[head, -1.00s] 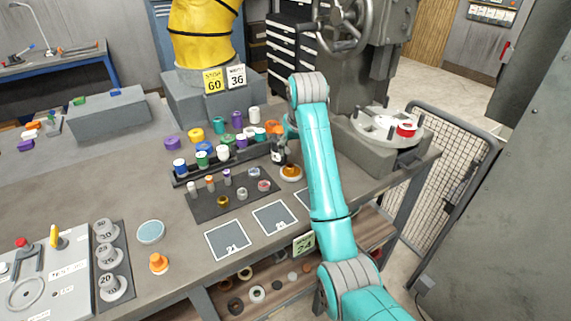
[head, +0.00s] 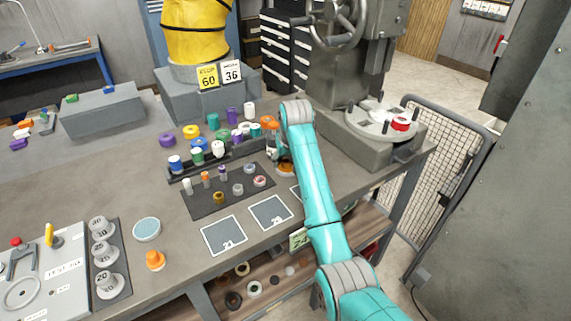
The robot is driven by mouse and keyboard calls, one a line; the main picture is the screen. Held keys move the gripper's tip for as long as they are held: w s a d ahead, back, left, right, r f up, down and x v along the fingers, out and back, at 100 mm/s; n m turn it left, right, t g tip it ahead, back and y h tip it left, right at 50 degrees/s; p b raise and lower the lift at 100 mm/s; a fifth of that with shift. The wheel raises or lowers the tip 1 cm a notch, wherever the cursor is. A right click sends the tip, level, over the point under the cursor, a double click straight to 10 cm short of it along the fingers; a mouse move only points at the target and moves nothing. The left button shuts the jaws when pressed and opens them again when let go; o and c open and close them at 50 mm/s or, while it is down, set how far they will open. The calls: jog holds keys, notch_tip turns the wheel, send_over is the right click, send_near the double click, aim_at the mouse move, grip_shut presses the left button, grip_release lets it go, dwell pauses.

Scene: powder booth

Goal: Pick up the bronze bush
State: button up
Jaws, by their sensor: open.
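A small bronze-coloured bush (head: 219,198) lies on the dark mat (head: 205,210), at its front edge, among other small parts. A second bronze-orange ring (head: 286,170) sits on a pale round base to the right of the mat, partly hidden by my arm. My gripper (head: 284,156) hangs from the teal arm just above this second ring, right of the mat and apart from the bush on the mat. It is open; its fingertips are small and mostly hidden by my arm, and I see nothing held in it.
A dark rack (head: 215,162) of capped containers stands behind the mat, with loose coloured caps behind it. Outlined square plates (head: 222,235) lie in front. A round turntable (head: 385,122) is at the right. An orange knob-shaped part (head: 155,260) stands at the front left.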

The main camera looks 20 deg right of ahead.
grip_shut()
jog(key=shift+r, duration=0.25)
dwell(0.3)
